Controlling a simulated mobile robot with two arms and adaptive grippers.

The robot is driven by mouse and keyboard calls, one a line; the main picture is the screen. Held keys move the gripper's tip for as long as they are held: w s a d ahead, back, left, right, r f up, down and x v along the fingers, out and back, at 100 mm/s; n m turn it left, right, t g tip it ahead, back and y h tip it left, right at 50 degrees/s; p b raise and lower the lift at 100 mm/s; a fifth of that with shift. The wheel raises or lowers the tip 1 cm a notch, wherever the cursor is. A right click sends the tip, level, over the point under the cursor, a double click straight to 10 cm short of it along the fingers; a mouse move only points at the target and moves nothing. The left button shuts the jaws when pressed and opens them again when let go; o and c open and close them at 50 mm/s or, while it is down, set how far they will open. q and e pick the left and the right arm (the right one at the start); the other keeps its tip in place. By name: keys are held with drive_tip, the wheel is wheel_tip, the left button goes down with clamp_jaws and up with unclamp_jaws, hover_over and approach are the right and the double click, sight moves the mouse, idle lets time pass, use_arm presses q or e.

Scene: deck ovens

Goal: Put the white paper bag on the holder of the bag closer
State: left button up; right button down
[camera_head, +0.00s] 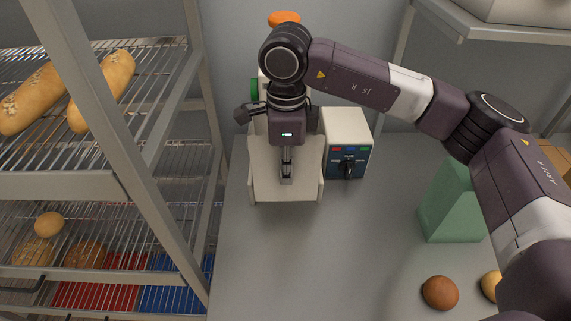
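The bag closer has a cream control box (347,125) with a dark panel and a lever, standing on the grey counter. To its left is a cream tray-like holder (262,184) with raised sides. My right gripper (286,180) points down over this holder, its fingers overlapping in line, so their opening does not show. I cannot make out a white paper bag; a pale part behind my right arm is mostly covered, and I cannot tell what it is. My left gripper is out of view.
A wire rack (165,60) with loaves (103,90) and rolls stands at the left. A green block-like bag (452,205) and brown round bread (440,293) are at the right, near my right arm. The counter's front middle (300,265) is clear.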

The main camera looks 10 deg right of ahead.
drive_tip(key=w+p, duration=0.1)
drive_tip(key=w, duration=0.2)
drive_tip(key=w+d+p, duration=0.1)
drive_tip(key=w, duration=0.2)
drive_tip(key=shift+w+d+r, duration=0.1)
drive_tip(key=shift+w+d, duration=0.05)
drive_tip(key=shift+w, duration=0.05)
wheel_tip(320, 180, down, 3)
drive_tip(key=shift+r+p, duration=0.2)
drive_tip(key=shift+p, duration=0.4)
wheel_tip(320, 180, down, 4)
drive_tip(key=shift+r+p, duration=0.1)
drive_tip(key=shift+p, duration=0.9)
drive_tip(key=shift+w, duration=0.15)
drive_tip(key=shift+w+f+p, duration=0.1)
drive_tip(key=shift+f+p, duration=0.2)
drive_tip(key=shift+f, duration=0.15)
